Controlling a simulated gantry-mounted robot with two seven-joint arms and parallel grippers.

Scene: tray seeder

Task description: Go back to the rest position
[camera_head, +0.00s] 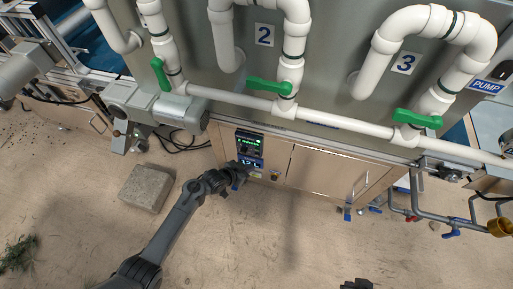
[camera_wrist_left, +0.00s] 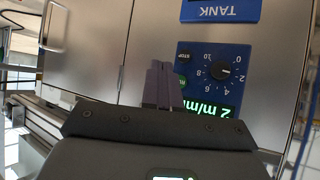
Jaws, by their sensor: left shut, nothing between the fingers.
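My left gripper (camera_head: 241,172) is at the control panel (camera_head: 249,146) on the front of the steel cabinet, with its arm reaching up from the lower left. In the left wrist view its two fingers (camera_wrist_left: 162,84) are shut together with nothing between them. They overlap the edge of the blue panel (camera_wrist_left: 233,55), which appears upside down with a dial, a STOP button and a green readout. I cannot tell whether the fingertips touch the panel. A dark part at the bottom edge of the head view may be my right gripper (camera_head: 357,284); its fingers are not clear.
White pipes with green valve handles (camera_head: 270,86) run above the cabinet (camera_head: 310,168). A concrete block (camera_head: 146,188) lies on the sandy floor left of my left arm. Thin pipes with small valves (camera_head: 452,219) are at the right. The floor in front is mostly clear.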

